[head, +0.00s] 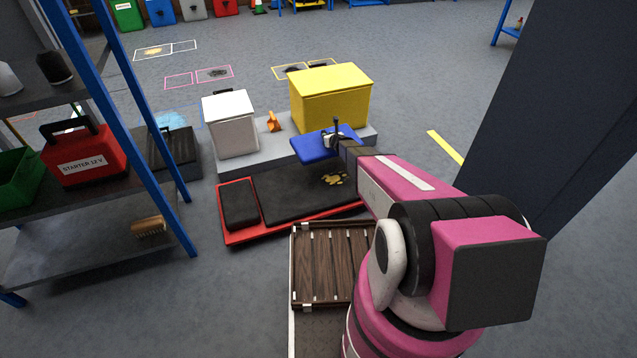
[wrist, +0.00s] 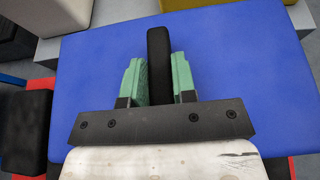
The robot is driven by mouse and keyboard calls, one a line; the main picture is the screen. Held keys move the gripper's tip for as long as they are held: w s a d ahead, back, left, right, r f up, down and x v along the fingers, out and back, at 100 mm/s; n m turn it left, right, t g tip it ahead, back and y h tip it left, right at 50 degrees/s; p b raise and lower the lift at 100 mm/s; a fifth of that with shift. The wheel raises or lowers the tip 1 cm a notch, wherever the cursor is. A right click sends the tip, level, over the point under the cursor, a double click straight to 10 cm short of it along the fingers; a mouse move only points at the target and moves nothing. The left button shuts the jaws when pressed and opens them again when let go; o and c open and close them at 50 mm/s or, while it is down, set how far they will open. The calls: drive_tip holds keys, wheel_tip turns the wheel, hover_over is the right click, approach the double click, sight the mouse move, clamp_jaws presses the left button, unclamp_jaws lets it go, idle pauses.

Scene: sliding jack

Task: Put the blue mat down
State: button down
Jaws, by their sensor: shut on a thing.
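The blue mat (head: 310,150) is a flat blue slab held in the air over the far part of a red-edged black creeper (head: 310,192). It fills much of the wrist view (wrist: 215,75). A black upright piece (wrist: 158,65) stands on it. My gripper (wrist: 158,85) has green finger pads on both sides of this piece and is shut on it. In the head view my gripper (head: 335,140) is partly hidden by my pink arm. A yellow patch (head: 333,180) lies on the creeper's black pad.
A white box (head: 230,125) and a yellow box (head: 330,95) stand on a grey platform (head: 225,163) behind the creeper. A wooden slatted crate (head: 325,265) is in front. A shelf (head: 90,230) with a red starter case (head: 85,155) is at left. A dark pillar (head: 540,110) is at right.

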drive_tip(key=f, duration=0.3)
drive_tip(key=w+a+f, duration=0.1)
drive_tip(key=shift+f, duration=0.3)
drive_tip(key=shift+s+d+f, duration=1.05)
drive_tip(key=shift+d+f, duration=0.55)
drive_tip(key=shift+f, duration=0.25)
drive_tip(key=shift+s+d+f, duration=1)
drive_tip(key=shift+d+f, duration=0.65)
drive_tip(key=shift+f, duration=0.15)
drive_tip(key=shift+s+d+f, duration=1.05)
drive_tip(key=shift+d+f, duration=0.55)
drive_tip(key=shift+f, duration=0.25)
drive_tip(key=shift+f, duration=0.2)
drive_tip(key=c, duration=0.9)
unclamp_jaws()
